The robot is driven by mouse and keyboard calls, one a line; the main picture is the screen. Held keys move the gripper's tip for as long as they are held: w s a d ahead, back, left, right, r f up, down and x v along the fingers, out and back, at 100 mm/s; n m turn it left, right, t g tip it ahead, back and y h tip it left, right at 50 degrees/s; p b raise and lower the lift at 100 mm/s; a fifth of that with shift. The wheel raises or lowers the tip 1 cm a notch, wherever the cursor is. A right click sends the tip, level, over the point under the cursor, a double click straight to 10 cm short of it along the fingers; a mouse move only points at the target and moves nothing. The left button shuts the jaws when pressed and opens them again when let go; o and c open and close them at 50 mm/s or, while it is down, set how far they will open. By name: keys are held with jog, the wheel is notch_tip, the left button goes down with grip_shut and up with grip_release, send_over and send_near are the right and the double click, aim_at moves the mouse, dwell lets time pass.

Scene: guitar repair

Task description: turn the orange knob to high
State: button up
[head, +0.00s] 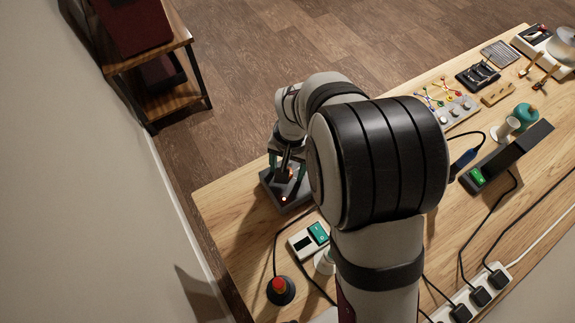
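A dark grey box (274,190) with a glowing red light sits at the far left corner of the wooden table. A small patch of orange (291,174), which looks like the orange knob, shows on top of it. My gripper (287,168) is over the box, pointing down. Its two teal-tipped fingers stand apart, on either side of the orange patch, and look open. I cannot tell whether either finger touches the knob. The knob's setting and any markings are too small or hidden to read.
A white device with a green screen (318,233) and a red-topped button (280,289) stand in front of the box, with cables nearby. My arm covers the table's middle. A pedal-like unit (447,113), a black stand (510,157) and a power strip (470,302) are to the right.

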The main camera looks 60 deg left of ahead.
aim_at(291, 173)
jog(key=shift+r, duration=0.1)
notch_tip(291, 173, up, 16)
jog(key=shift+w+d+f, duration=0.2)
jog(key=shift+w+d, duration=0.1)
jog(key=shift+d, duration=0.05)
jog(key=w+d+r+m, duration=0.2)
jog(key=w+d+m, duration=0.15)
jog(key=d, duration=0.85)
jog(key=w+d+r+m, duration=0.2)
jog(key=w+d+m, duration=0.15)
jog(key=d, duration=0.85)
jog(key=s+d+f+m+y, duration=0.1)
jog(key=s+d+f+m, duration=0.2)
jog(key=s+d+m, duration=0.3)
jog(key=s+d, duration=0.3)
jog(key=d, duration=0.2)
jog(key=shift+d+f+m, duration=0.3)
jog(key=shift+f+m, duration=0.05)
jog(key=shift+m, duration=0.05)
